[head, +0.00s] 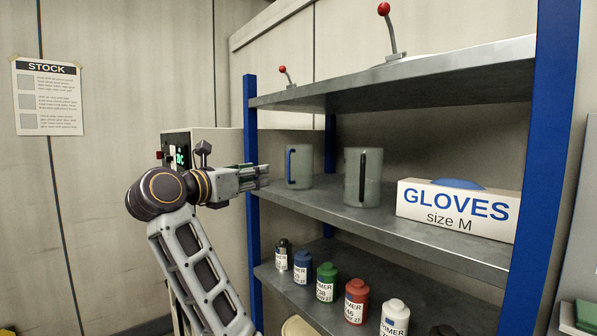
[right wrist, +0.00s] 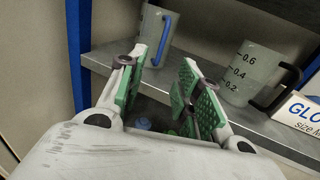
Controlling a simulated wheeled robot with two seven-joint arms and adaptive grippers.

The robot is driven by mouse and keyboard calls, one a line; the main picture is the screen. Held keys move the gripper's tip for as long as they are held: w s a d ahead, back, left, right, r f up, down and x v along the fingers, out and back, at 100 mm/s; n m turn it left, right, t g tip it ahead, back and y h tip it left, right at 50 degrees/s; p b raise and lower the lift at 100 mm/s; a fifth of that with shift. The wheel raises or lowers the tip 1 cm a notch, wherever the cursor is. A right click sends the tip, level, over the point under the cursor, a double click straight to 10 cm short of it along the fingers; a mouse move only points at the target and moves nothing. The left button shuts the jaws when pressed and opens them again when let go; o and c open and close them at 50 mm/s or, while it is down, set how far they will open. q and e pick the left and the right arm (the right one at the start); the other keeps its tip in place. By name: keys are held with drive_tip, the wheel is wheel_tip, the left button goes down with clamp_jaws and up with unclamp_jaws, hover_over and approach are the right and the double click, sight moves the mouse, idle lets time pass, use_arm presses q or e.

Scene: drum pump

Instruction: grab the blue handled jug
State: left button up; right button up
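The blue-handled jug (head: 301,170) is a grey translucent jug upright on the middle shelf, near its left end, with the handle on its left side. In the right wrist view, the blue-handled jug (right wrist: 151,27) is at the top, beyond the fingers, its base partly hidden by them. My right gripper (head: 264,176) is left of the jug, by the shelf's left blue post, at about handle height. In the right wrist view, my right gripper (right wrist: 163,62) is open and empty, its green pads apart. My left gripper is not in view.
A similar jug with a black handle (head: 363,179) stands to the right, then a gloves box (head: 457,210). The blue post (head: 251,130) stands close to my right gripper. Several bottles, including a red one (head: 356,302), stand on the lower shelf. Red-knobbed levers (head: 388,33) are above.

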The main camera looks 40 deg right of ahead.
drive_tip(key=d, duration=0.1)
drive_tip(key=p, duration=0.1)
approach(297, 167)
drive_tip(key=p+x, duration=0.1)
drive_tip(key=x, duration=0.2)
drive_tip(key=shift+w+r, duration=0.1)
drive_tip(key=shift+r, duration=0.1)
drive_tip(key=shift+w+d+p, duration=0.2)
drive_tip(key=shift+d+p, duration=0.1)
drive_tip(key=shift+d, duration=0.2)
drive_tip(key=shift+w+d+f, duration=0.1)
drive_tip(key=shift+d, duration=0.05)
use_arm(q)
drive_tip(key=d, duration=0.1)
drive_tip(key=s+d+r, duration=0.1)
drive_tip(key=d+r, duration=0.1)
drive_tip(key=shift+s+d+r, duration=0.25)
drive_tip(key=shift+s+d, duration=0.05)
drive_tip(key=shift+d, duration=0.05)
